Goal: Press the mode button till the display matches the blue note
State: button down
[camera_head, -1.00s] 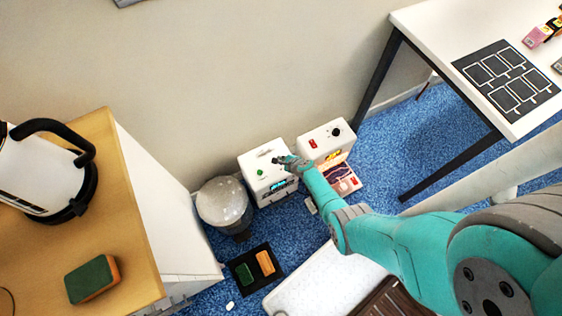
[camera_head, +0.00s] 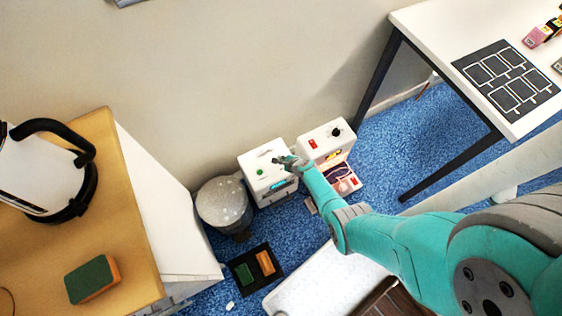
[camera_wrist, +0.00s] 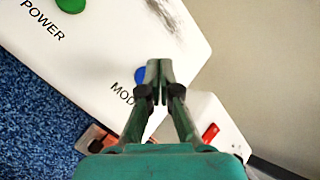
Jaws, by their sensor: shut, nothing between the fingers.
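The white machine (camera_head: 266,160) stands on the floor against the wall. Its top carries a green button (camera_head: 260,172), labelled POWER in the wrist view (camera_wrist: 71,4). The blue mode button (camera_wrist: 140,76) is beside the letters "MOD" and partly hidden behind my fingers. My gripper (camera_wrist: 158,68) is shut and empty, with its tips over the machine top right beside the mode button; contact cannot be told. In the head view my gripper (camera_head: 279,161) is at the machine's right side. The cyan display (camera_head: 283,187) on the front is too small to read. I cannot make out a blue note.
A second white box (camera_head: 322,137) with a red switch and black knob stands close on the right. A round-topped bin (camera_head: 223,203) is on the left. A black tray (camera_head: 243,283) with green and orange blocks lies in front. A white table (camera_head: 430,20) is at right.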

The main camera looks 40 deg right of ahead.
jog(key=shift+f, duration=0.1)
dwell(0.3)
jog(key=shift+f, duration=0.3)
jog(key=shift+f, duration=0.4)
dwell(0.6)
jog(key=shift+r, duration=0.85)
jog(key=shift+r, duration=2.5)
